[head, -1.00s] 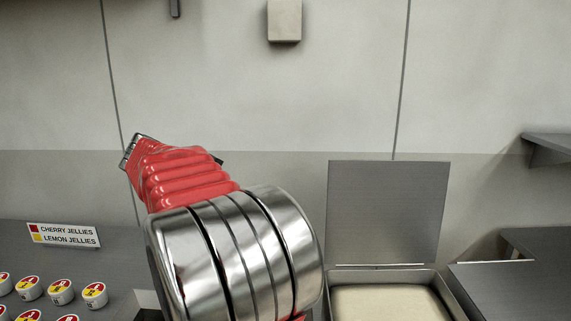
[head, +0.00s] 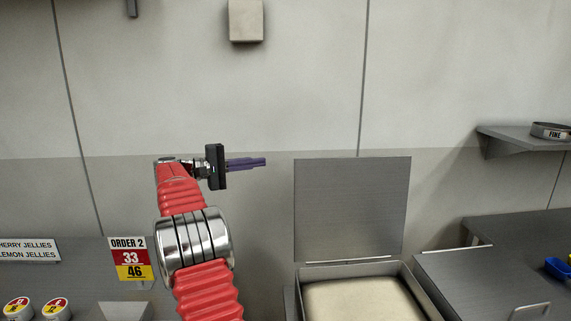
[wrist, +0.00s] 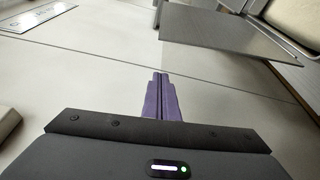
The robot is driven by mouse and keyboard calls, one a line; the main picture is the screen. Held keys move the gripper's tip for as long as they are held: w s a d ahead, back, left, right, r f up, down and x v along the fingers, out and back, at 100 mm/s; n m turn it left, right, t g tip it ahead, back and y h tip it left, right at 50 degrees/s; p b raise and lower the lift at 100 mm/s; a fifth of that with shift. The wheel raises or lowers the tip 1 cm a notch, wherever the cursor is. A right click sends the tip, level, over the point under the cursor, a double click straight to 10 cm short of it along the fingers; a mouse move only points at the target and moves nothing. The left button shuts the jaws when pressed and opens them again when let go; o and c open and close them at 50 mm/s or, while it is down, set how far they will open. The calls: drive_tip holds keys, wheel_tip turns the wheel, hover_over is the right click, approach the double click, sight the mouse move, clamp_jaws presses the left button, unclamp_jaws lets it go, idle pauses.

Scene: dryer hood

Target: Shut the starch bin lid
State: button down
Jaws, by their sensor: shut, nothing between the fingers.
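The starch bin (head: 424,292) stands at the lower right of the head view, with pale starch (head: 362,302) inside. Its flat grey lid (head: 352,208) stands upright, hinged at the bin's back edge. The lid also shows in the wrist view (wrist: 228,36) at the upper right, with part of the bin beyond it. My gripper (head: 262,162) is to the left of the lid, near the height of its top edge, and apart from it. Its purple fingers point right in the head view and are closed together with nothing between them, as the wrist view (wrist: 160,80) also shows.
An order sign (head: 130,262) and several labelled tubs (head: 54,306) are at the lower left. A grey counter (head: 490,275) with a handle lies right of the bin. A wall shelf (head: 510,137) holds a sieve marked FINE (head: 552,131). The wall behind is bare around my gripper.

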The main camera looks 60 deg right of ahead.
idle(0.3)
drive_tip(key=s+d, duration=0.4)
drive_tip(key=s, duration=0.4)
drive_tip(key=shift+s, duration=0.25)
idle(0.5)
idle(0.3)
drive_tip(key=shift+a, duration=0.1)
